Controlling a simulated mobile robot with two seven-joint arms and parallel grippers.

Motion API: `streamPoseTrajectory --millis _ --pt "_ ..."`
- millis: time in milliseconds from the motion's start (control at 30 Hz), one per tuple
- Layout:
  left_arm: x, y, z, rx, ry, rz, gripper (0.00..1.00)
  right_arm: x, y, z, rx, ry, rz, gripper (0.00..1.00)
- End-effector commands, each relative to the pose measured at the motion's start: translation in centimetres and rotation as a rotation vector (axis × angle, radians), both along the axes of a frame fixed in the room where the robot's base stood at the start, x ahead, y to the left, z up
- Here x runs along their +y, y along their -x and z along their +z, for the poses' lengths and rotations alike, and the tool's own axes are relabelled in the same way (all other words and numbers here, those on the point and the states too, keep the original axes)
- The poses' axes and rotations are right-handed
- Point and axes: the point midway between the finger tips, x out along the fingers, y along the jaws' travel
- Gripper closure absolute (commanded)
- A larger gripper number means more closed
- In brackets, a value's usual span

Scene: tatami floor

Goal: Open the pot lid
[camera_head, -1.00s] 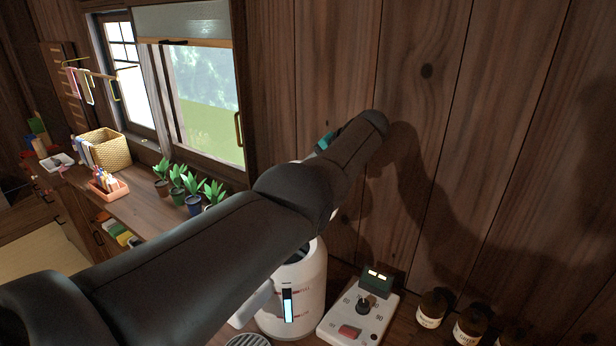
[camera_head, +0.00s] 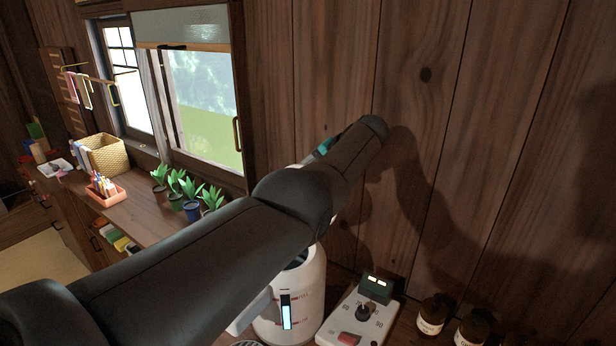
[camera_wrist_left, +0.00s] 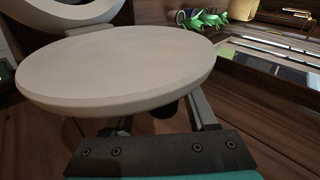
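The white pot (camera_head: 292,300), with a level gauge on its front, stands on the counter below my left arm in the head view. A dark opening shows at its top, partly hidden by the arm. In the left wrist view a pale round lid (camera_wrist_left: 115,65) fills the middle, tilted and close to the camera. My left gripper (camera_wrist_left: 165,118) has its two fingers wide apart below the lid. The lid hides their tips, and a dark knob-like part (camera_wrist_left: 166,107) shows between them without clear contact. My right gripper is not in view.
A control box (camera_head: 358,318) stands right of the pot, and brown jars (camera_head: 433,313) stand further right. Potted plants (camera_head: 190,190), a pencil tray (camera_head: 106,192) and a basket (camera_head: 106,155) line the shelf under the window. A wooden wall (camera_head: 430,130) rises close behind my arm.

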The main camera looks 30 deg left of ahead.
Motion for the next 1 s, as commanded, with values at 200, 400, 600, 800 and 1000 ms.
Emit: streamPoseTrajectory --millis 200,400,600,800,1000 --pt "0.0 0.0 0.1 -0.002 -0.002 0.002 0.37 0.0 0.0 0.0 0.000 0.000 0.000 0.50" --pt "-0.3 0.0 0.5 -0.002 -0.003 0.001 0.37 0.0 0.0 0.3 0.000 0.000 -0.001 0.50" --pt "-1.7 0.3 2.0 -0.004 -0.002 -0.002 0.37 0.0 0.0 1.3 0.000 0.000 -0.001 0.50" --pt "-4.5 0.9 4.7 -0.007 -0.002 -0.003 0.37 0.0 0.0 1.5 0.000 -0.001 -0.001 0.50" --pt "-7.8 1.7 8.0 -0.004 -0.001 -0.003 0.37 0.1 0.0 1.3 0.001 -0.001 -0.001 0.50"
